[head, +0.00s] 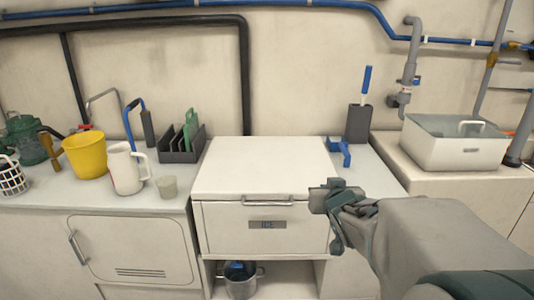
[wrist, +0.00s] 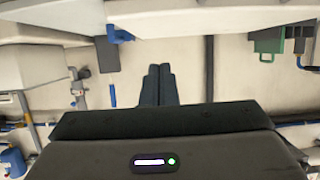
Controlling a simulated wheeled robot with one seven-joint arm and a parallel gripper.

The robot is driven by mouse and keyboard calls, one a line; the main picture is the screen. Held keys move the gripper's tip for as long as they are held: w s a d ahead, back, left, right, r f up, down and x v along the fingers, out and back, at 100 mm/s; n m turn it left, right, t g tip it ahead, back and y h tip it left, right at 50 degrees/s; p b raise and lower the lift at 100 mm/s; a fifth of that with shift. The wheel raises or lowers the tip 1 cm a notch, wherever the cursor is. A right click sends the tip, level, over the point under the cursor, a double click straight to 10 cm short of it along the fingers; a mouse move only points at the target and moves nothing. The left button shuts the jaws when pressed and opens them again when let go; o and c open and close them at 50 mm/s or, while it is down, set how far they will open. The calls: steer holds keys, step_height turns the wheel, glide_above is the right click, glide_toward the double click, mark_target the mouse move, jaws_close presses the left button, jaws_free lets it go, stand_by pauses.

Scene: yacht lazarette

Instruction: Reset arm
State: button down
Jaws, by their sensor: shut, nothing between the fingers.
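My gripper (head: 322,197) is in the head view, in front of the right side of the white ice box (head: 222,215). My arm reaches in from the lower right. In the wrist view my gripper's two dark fingers (wrist: 158,72) lie side by side, closed together with nothing between them. The ice box lid (head: 265,168) is down, and a handle (head: 268,202) runs along the front above the "ICE" label. Whether the gripper touches the box front cannot be told.
On the left counter stand a yellow bucket (head: 85,155), a white jug (head: 124,168), a small cup (head: 167,187) and a dark rack (head: 182,150). Right of the box are a blue item (head: 340,151) and a dark holder (head: 359,124).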

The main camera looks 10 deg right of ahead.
steer(key=s+a+r+g+y+p, duration=0.1)
steer(key=s+a+r+g+p, duration=0.3)
steer(key=s+r+p, duration=0.4)
steer(key=s+a+r+n+g+y+p, duration=0.1)
steer(key=s+a+r+g+p, duration=0.4)
steer(key=p, duration=1.2)
steer(key=s+r+g, duration=0.1)
steer(key=s+r, duration=0.3)
steer(key=s, duration=0.2)
steer(key=shift+s+r+n+g, duration=0.3)
steer(key=shift+a, duration=0.1)
